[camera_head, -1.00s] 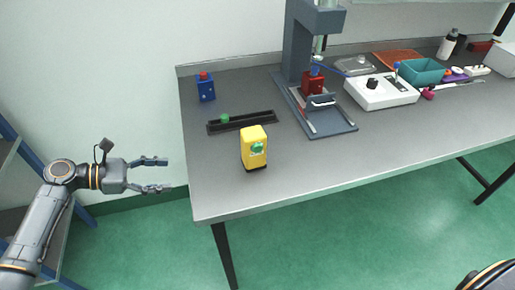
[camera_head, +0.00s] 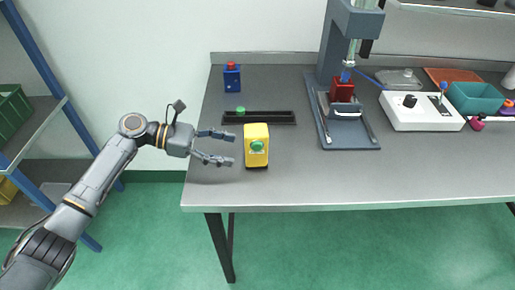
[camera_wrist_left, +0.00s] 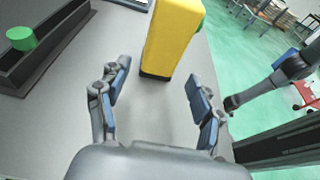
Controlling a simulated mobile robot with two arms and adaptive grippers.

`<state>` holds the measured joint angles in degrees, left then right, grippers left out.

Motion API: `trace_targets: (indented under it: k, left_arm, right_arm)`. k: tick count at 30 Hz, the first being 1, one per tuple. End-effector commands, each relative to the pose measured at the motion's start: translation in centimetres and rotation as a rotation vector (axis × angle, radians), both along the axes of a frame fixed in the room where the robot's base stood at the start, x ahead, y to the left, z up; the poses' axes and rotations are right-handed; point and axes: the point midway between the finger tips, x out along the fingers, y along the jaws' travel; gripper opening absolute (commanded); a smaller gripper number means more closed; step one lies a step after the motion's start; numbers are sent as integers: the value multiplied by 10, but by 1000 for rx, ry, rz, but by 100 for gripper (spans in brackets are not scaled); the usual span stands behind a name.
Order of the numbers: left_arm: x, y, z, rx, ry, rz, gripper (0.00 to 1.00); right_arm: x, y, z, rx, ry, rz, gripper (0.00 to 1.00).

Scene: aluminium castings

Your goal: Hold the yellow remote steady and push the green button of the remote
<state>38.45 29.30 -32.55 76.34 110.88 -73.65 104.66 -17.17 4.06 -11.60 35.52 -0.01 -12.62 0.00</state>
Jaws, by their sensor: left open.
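The yellow remote (camera_head: 256,155) stands upright near the front left of the grey table, with its green button (camera_head: 257,146) on the face toward the head camera. My left gripper (camera_head: 233,148) is open and empty, just left of the remote, its fingers pointing at it. In the left wrist view the remote (camera_wrist_left: 170,38) stands ahead of the open fingers (camera_wrist_left: 160,95), apart from them. The green button (camera_wrist_left: 200,24) shows only as a sliver at its right edge there. My right gripper is not in view in the head view.
A black tray (camera_head: 280,118) with a green knob (camera_head: 240,111) lies behind the remote. A blue box with a red button (camera_head: 232,77) stands at the back left. A press (camera_head: 345,135) and a white control box (camera_head: 420,112) stand to the right. The table front is clear.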

Motion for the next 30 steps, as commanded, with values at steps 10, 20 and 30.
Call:
trace_targets:
  k: [10, 20, 30]
  left_arm:
    - [0, -48, -11, -2, 0, -1, 66]
    - [0, -65, -19, 0, 0, 0, 66]
    - [0, -65, -20, 0, -1, 0, 45]
  right_arm:
    - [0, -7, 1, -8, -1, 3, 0]
    - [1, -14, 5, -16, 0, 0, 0]
    - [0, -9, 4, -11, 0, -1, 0]
